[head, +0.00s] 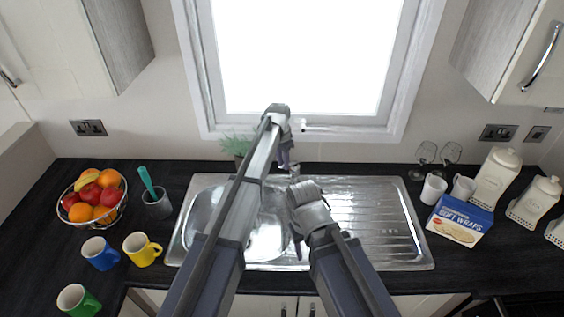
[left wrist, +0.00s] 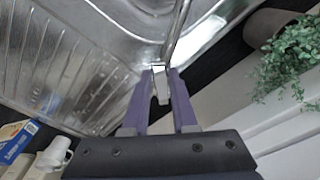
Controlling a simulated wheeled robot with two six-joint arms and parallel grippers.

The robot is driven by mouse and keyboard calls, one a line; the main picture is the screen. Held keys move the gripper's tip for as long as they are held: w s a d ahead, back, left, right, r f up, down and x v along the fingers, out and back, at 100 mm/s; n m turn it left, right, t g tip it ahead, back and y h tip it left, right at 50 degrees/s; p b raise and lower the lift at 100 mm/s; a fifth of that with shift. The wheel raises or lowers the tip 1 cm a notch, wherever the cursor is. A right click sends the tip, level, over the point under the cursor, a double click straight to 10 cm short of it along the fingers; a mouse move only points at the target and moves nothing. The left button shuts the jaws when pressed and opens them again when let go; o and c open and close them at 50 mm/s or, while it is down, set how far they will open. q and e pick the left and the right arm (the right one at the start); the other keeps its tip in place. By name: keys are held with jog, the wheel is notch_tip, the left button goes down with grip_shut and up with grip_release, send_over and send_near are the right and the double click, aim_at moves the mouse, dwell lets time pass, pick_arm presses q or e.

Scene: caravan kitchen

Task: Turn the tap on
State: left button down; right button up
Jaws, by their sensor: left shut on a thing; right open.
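The metal sink (head: 385,215) with its ribbed drainer is set in the dark worktop and also shows in the left wrist view (left wrist: 60,75). In the left wrist view, the tap's thin spout (left wrist: 178,32) reaches over the basin, and the pale tap handle (left wrist: 160,84) is between my left fingers. My left gripper (head: 286,163) is shut on the handle at the back of the sink; its fingertips show in the left wrist view (left wrist: 163,75). My left arm hides most of the tap in the head view. My right gripper (head: 298,246) is open and empty above the sink.
A fruit basket (head: 93,197), a blue mug (head: 100,253), a yellow mug (head: 141,248) and a green mug (head: 77,300) stand left. A wraps box (head: 460,220) and white canisters (head: 495,180) stand right. A plant (head: 236,146) is behind the sink, beneath the window.

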pick_arm(q)
jog(key=c, duration=0.7)
grip_release()
jog(key=r+p, duration=0.7)
jog(key=shift+s+a+r+p, duration=0.25)
jog(key=shift+s+r+p, duration=0.05)
jog(key=shift+r+p, duration=0.1)
